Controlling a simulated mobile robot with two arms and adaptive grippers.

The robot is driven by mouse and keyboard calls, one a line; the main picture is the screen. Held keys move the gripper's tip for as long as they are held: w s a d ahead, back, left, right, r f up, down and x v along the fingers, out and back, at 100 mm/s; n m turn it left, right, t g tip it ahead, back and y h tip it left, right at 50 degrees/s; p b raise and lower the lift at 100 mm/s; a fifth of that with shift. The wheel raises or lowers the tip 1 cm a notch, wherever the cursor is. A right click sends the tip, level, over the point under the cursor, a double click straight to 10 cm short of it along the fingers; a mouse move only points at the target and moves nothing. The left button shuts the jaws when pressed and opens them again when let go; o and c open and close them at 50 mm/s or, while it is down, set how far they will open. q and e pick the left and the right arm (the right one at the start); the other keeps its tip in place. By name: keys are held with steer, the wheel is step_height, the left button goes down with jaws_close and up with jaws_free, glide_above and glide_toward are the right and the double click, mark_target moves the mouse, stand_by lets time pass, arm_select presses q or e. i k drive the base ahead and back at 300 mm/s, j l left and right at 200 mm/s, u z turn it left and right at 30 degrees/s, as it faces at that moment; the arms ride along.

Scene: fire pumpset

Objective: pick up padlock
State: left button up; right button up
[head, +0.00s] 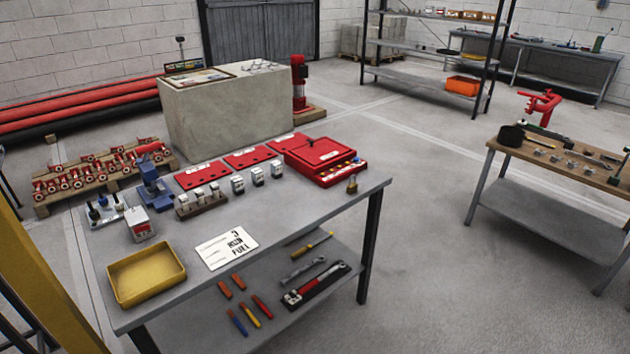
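A small brass-coloured padlock (351,184) is at the right end of the grey table (290,215), close to the front right corner of a red case (325,160). It looks upright, and it is too small to tell whether its shackle is closed. The red case has a row of small coloured parts along its front. Neither of my grippers shows in the head view.
The table also holds a yellow tray (146,274), a white FUEL card (226,247), red plates (202,175) and a blue vise (154,187). Tools lie on its lower shelf. A wooden-topped bench (560,160) stands at right, with clear floor between.

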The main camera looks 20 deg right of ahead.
mark_target(352, 188)
steer(key=i+l+u, duration=0.2)
steer(key=l, duration=0.4)
steer(key=i+l+u, duration=0.15)
steer(key=l, duration=0.45)
steer(key=l+u, duration=0.2)
steer(key=l, duration=0.4)
steer(key=i+l+u, duration=0.2)
steer(key=l, duration=0.45)
steer(key=k, duration=0.1)
